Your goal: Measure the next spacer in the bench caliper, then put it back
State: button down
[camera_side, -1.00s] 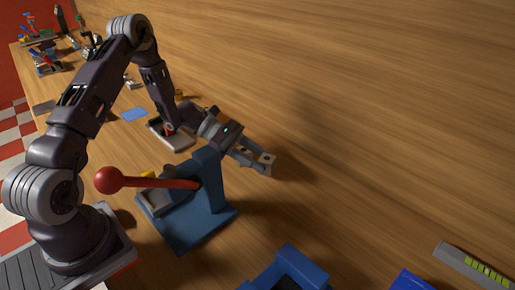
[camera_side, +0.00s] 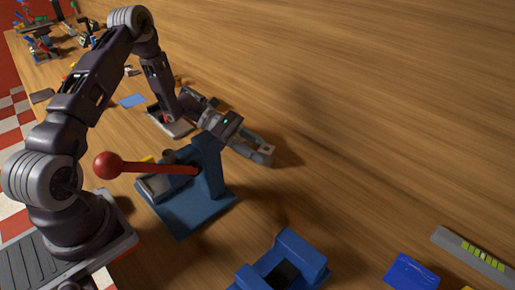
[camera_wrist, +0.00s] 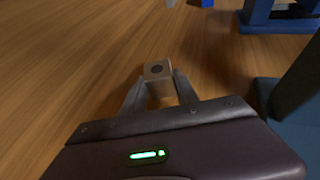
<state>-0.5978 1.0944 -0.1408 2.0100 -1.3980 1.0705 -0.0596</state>
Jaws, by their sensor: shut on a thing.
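My gripper (camera_side: 262,153) is shut on a small tan block with a dark round hole, which I take to be the spacer (camera_wrist: 158,74). In the wrist view the spacer sits between both fingertips, hole facing the camera. In the side view my gripper is low over the wooden bench, just right of and behind a blue stand with a red-knobbed lever (camera_side: 150,168). I cannot tell whether the spacer touches the bench. A second blue fixture with an open channel (camera_side: 300,262) stands at the front. I cannot tell for sure which fixture is the caliper.
A blue block (camera_side: 411,272) and a grey bar with yellow-green marks (camera_side: 470,258) lie at the front right. A blue sheet (camera_side: 132,101) lies farther back.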

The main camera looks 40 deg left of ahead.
jog(key=shift+s+f, duration=0.1)
jog(key=shift+f, duration=0.25)
